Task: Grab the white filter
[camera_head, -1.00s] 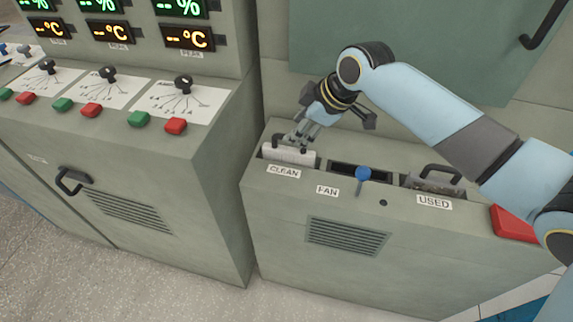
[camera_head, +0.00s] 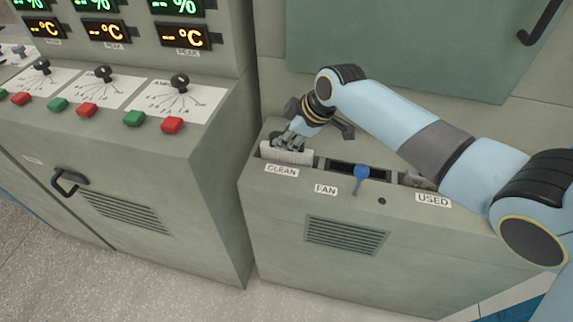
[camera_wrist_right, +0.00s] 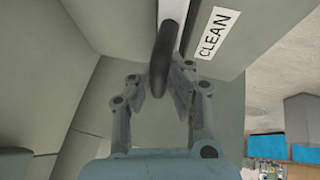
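The white filter (camera_head: 287,155) sits in the slot labelled CLEAN on the low grey-green cabinet. Its dark handle (camera_wrist_right: 165,52) shows in the right wrist view, with a narrow strip of the white filter beside it. My right gripper (camera_head: 288,142) is low over the filter, with its fingers down at the handle and hiding it in the head view. In the right wrist view my right gripper (camera_wrist_right: 161,82) has its two fingers apart, one on each side of the handle. Firm contact is not clear. My left gripper is not in view.
A blue knob (camera_head: 361,174) stands by the FAN slot (camera_head: 350,170), right of the filter. The USED slot (camera_head: 418,181) lies further right, partly behind my right arm. A taller control console (camera_head: 200,140) stands close on the left.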

